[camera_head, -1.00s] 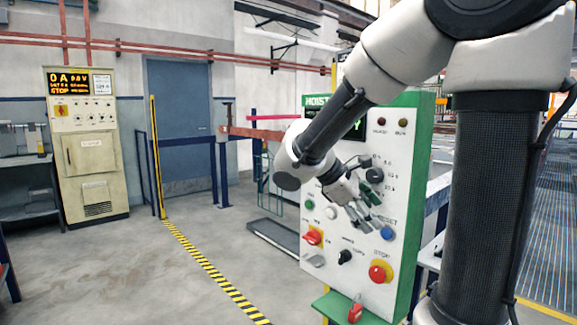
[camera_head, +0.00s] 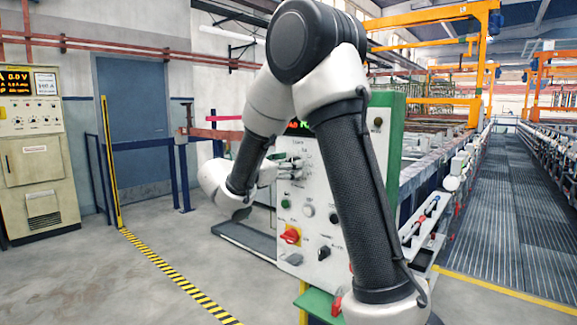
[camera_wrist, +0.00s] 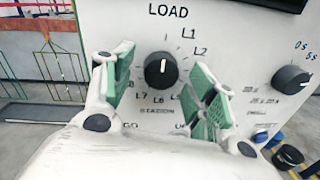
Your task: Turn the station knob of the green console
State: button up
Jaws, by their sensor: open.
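The green console (camera_head: 386,150) has a white front panel (camera_head: 297,262), partly hidden by my arm in the head view. In the wrist view, the station knob (camera_wrist: 161,70) is black and round, with a white pointer line facing up toward LOAD. Labels L1, L2 and others ring it, and STATION is printed below. My gripper (camera_wrist: 162,66) is open, with one green-padded finger on each side of the knob; I cannot tell if either touches it. In the head view, my gripper (camera_head: 267,173) is at the panel's upper left, and the knob is not clear.
A second black knob (camera_wrist: 291,79) sits right of the station knob. A beige cabinet (camera_head: 34,160) stands far left. The floor left of the console is open, with striped tape (camera_head: 165,270).

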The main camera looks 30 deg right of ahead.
jog(key=shift+d, duration=0.25)
jog(key=shift+c, duration=0.4)
jog(key=c, duration=1)
jog(key=shift+o, duration=0.2)
jog(key=shift+d+m+t+y, duration=0.1)
jog(key=shift+m+t+y, duration=0.15)
jog(key=shift+m, duration=4)
jog(key=shift+m+t+y, duration=0.15)
jog(key=shift+m+y, duration=0.2)
jog(key=shift+m, duration=3.9)
jog(key=shift+s, duration=0.1)
